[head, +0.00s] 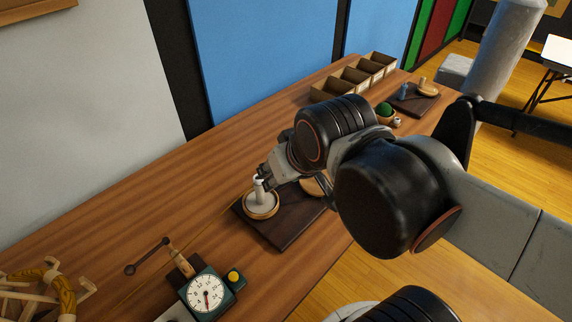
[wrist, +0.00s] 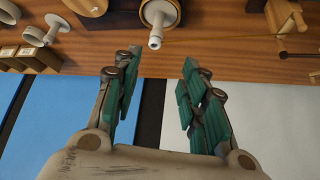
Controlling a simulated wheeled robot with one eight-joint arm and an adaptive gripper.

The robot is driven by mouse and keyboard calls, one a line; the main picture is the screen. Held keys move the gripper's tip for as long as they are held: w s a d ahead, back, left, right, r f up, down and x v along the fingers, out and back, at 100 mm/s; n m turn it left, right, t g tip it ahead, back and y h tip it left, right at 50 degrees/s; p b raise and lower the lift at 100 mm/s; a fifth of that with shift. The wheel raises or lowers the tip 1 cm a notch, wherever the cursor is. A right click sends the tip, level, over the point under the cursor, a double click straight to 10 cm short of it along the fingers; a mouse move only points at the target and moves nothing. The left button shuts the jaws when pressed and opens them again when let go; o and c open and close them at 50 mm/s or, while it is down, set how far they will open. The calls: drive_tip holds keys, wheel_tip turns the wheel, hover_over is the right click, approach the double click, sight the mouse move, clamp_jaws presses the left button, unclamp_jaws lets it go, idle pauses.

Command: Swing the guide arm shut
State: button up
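A thin dark arm (head: 147,256) with rounded ends sticks out to the left of a wooden, brass-tipped cylinder (head: 181,262) beside a dial device (head: 206,294). It looks like the guide arm, though I cannot be sure. The thin arm also shows at the right of the wrist view (wrist: 301,54). My gripper (wrist: 152,62) is open, with teal pads apart and nothing between them. In the head view my gripper (head: 264,180) is beside a white post (head: 259,192) on a round wooden base; I cannot tell whether they touch. My arm hides part of the dark board.
The dark board (head: 282,232) bears the post and another round wooden piece. Open wooden boxes (head: 340,87) and a second board (head: 410,103) stand at the far end. A wooden frame (head: 45,290) is at lower left.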

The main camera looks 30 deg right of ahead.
drive_tip(key=shift+w+r, duration=0.15)
drive_tip(key=shift+w, duration=0.2)
clamp_jaws()
idle(0.3)
